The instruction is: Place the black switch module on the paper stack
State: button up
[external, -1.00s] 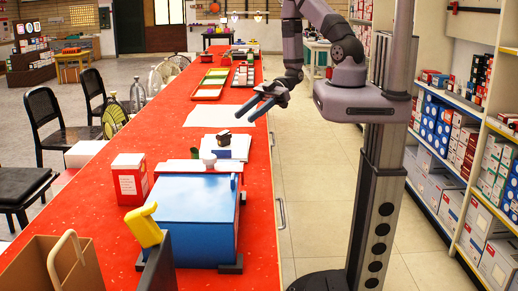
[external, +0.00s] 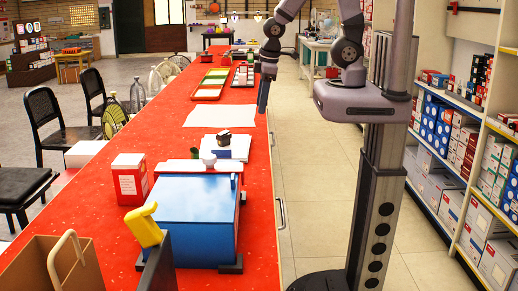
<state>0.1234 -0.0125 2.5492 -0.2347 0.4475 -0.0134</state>
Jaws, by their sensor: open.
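A small black object (external: 223,138), which looks like the switch module, sits on or right by the paper stack (external: 236,152) on the red counter; I cannot tell whether it rests on the sheets. My gripper (external: 263,108) points down over the counter's right edge, behind and to the right of the stack. It is open with nothing seen between its fingers, which overlap from this side. A flat white sheet (external: 215,116) lies on the counter to the left of my gripper.
A blue box (external: 195,205) and a red-and-white carton (external: 130,180) stand in front of the stack. A white cup-like piece (external: 208,159) is close to it. Trays (external: 210,88) lie farther back. The red counter (external: 175,145) is clear left of the stack.

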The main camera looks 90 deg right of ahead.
jog(key=s+a+r+m+g+y, duration=0.1)
jog(key=s+a+r, duration=0.1)
jog(key=s+a, duration=0.3)
jog(key=shift+a+g, duration=0.4)
dwell(0.8)
